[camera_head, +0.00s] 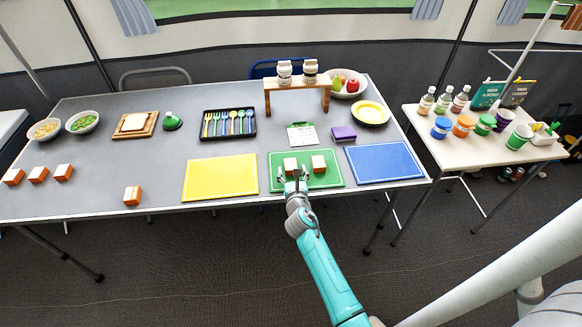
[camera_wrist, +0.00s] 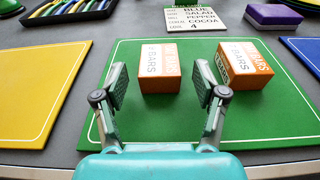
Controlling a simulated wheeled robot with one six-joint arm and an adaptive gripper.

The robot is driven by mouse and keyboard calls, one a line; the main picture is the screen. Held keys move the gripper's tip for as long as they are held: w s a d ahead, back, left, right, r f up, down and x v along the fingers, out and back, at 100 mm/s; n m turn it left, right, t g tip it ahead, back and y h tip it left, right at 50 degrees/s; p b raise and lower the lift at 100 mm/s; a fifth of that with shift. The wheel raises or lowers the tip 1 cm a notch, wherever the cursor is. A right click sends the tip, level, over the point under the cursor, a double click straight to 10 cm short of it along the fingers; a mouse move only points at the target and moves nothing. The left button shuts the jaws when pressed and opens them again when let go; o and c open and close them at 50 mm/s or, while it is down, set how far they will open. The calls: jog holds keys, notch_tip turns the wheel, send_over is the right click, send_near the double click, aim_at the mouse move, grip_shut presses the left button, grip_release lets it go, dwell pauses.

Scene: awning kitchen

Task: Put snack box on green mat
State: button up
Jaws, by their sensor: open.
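The green mat (camera_head: 333,181) lies near the table's front edge, between a yellow mat and a blue mat. Two orange-and-white snack boxes stand on it, a left one (camera_head: 291,165) and a right one (camera_head: 318,163). In the wrist view the left box (camera_wrist: 159,68) stands between and just beyond my open fingertips, and the right box (camera_wrist: 243,64) is outside the right finger. My gripper (camera_wrist: 164,88) is open over the green mat, with nothing visibly clamped. Another snack box (camera_head: 132,195) is left of the yellow mat, and several (camera_head: 38,174) stand at the far left.
The yellow mat (camera_head: 220,178) and blue mat (camera_head: 383,162) flank the green one. Behind are a cutlery tray (camera_head: 229,136), a small menu card (camera_head: 302,134), a purple block (camera_head: 343,133) and a wooden shelf (camera_head: 297,84).

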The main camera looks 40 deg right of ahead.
jog(key=s+a+m+t+y, duration=0.1)
jog(key=s+a+m+y, duration=0.35)
jog(key=s+a, duration=0.75)
jog(key=s+a+m+y, duration=0.2)
jog(key=s+a+m, duration=0.6)
jog(key=s, duration=0.9)
jog(key=s+a+r+m+y, duration=0.1)
jog(key=s+a+r+m, duration=0.1)
jog(key=s+r+m, duration=0.4)
jog(key=s+a+r+m+y, duration=0.1)
jog(key=s+a+r+m, duration=0.2)
jog(key=s+r+m, duration=0.4)
jog(key=s+m, duration=0.3)
jog(key=s, duration=0.1)
jog(key=shift+s+a+m, duration=0.2)
jog(key=shift+m, duration=0.15)
